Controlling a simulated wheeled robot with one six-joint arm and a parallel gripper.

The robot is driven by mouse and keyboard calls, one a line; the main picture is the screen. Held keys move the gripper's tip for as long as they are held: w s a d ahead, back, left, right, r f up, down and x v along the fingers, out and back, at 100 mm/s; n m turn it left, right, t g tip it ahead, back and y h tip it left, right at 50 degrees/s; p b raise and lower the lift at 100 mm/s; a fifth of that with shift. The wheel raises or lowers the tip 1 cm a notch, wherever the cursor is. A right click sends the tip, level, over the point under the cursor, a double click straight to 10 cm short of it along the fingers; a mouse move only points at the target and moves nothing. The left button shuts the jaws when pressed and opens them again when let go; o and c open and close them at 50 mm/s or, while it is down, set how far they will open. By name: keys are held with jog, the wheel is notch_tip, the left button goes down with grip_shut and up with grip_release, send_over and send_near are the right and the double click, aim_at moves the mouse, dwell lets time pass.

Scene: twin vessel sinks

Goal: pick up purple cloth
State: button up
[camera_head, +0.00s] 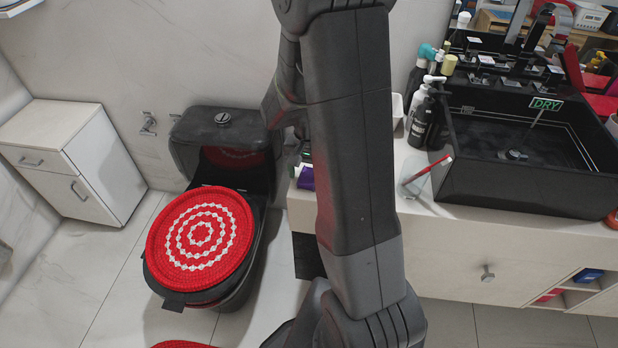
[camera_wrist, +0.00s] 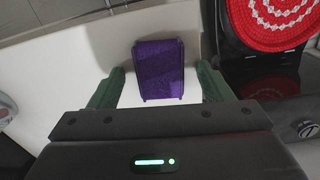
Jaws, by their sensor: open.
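The purple cloth (camera_wrist: 158,70) shows in the wrist view as a folded, roughly rectangular piece on the white counter. A small part of the purple cloth (camera_head: 306,177) also shows in the head view at the counter's left end, mostly hidden behind my arm. My gripper (camera_wrist: 158,88) is open in the wrist view. Its two green fingers stand on either side of the cloth, with gaps between, and it holds nothing. In the head view the gripper is hidden behind my arm.
A toilet (camera_head: 225,130) with a red and white round cover (camera_head: 200,238) stands left of the counter (camera_head: 440,225). Soap bottles (camera_head: 425,112) and a black vessel sink (camera_head: 500,185) stand to the right. A white cabinet (camera_head: 75,160) is at the far left.

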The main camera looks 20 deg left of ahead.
aim_at(309, 176)
jog(key=c, duration=1)
jog(key=shift+c, duration=0.2)
notch_tip(309, 176, up, 10)
jog(key=p, duration=0.1)
jog(key=o, duration=0.3)
jog(key=shift+c, duration=1.2)
jog(key=shift+w, duration=0.1)
